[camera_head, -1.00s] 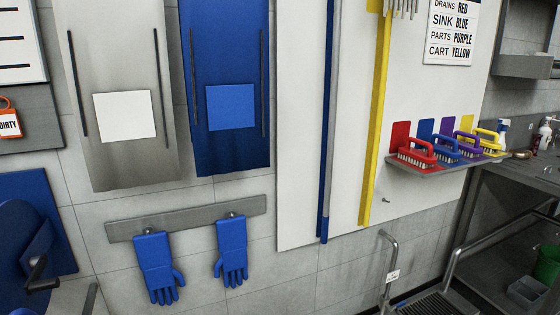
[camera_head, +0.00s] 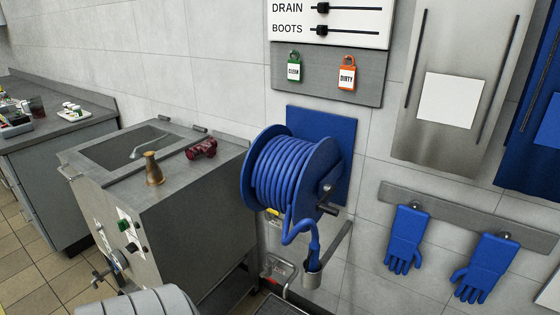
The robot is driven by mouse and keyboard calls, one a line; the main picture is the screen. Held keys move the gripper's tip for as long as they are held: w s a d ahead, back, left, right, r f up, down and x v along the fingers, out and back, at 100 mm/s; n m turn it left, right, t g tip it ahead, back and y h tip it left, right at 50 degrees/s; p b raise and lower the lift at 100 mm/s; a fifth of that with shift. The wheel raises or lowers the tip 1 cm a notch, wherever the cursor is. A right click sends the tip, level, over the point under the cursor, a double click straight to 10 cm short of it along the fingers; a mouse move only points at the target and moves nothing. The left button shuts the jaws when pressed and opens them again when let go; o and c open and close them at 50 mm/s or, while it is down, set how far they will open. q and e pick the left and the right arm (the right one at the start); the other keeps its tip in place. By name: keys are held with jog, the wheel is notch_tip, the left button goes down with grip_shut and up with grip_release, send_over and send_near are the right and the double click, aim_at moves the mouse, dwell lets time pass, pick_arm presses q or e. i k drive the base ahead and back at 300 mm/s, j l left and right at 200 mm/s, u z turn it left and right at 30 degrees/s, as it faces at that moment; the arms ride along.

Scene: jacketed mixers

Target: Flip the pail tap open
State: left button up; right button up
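I cannot make out a pail or its tap for certain in the head view. A small metal valve-like fitting (camera_head: 104,274) sticks out low on the front of a steel tank unit (camera_head: 185,225), but I cannot tell what it belongs to. Neither my left nor my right gripper is in view.
A blue hose reel (camera_head: 292,172) hangs on the wall, its hose end in a small holder (camera_head: 312,277). A brass cone-shaped piece (camera_head: 153,170) and a dark red fitting (camera_head: 201,149) sit on the tank's top. A counter (camera_head: 62,128) stands left; blue gloves (camera_head: 407,238) hang right.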

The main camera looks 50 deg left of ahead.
aim_at(272, 281)
jog(key=u, duration=1.55)
jog(key=k+j+u, duration=0.1)
jog(key=k+j, duration=0.1)
jog(key=j, duration=0.1)
